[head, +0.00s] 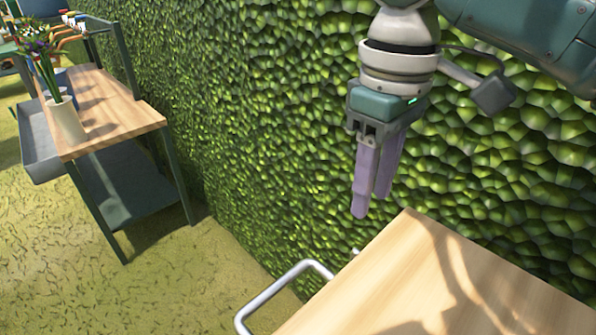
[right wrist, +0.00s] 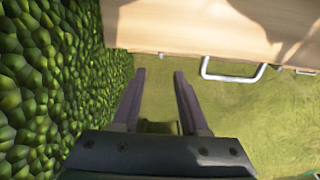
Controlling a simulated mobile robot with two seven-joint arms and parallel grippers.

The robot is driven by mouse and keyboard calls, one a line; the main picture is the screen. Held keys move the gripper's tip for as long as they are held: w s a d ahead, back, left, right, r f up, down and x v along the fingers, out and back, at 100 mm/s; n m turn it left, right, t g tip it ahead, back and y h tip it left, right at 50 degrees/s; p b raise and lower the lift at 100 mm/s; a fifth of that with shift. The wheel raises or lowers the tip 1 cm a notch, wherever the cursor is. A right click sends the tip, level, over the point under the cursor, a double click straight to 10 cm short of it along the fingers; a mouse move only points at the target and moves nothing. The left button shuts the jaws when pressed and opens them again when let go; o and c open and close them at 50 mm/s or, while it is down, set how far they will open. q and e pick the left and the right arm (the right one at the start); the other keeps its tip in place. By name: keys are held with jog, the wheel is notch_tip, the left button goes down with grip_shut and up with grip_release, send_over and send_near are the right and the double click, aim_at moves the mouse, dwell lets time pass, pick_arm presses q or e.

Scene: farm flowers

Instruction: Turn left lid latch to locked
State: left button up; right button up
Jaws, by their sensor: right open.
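No lid and no latch show in either view. My right gripper (head: 373,204) hangs fingers down in front of the green hedge wall, above the far corner of the wooden tabletop (head: 400,280). Its two purple fingers are apart and empty. In the right wrist view the open fingers (right wrist: 159,73) point toward the tabletop's edge (right wrist: 180,30), with grass between and beyond them. My left gripper is in neither view.
A bent metal handle (head: 278,288) sticks out from the near table's side; it also shows in the right wrist view (right wrist: 232,78). The leafy hedge (head: 240,130) stands close behind. A wooden-topped cart (head: 115,115) at left carries a vase of flowers (head: 65,120). Grass lies between.

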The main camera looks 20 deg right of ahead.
aim_at(357, 249)
jog(key=f+b, duration=0.1)
jog(key=f, duration=0.3)
jog(key=f+b, duration=0.1)
jog(key=f, duration=0.4)
jog(key=shift+w+a+b, duration=0.15)
jog(key=shift+a+b, duration=0.05)
jog(key=shift+b, duration=0.15)
jog(key=shift+f, duration=0.55)
jog(key=shift+c, duration=1.3)
jog(key=shift+d, duration=0.1)
grip_shut()
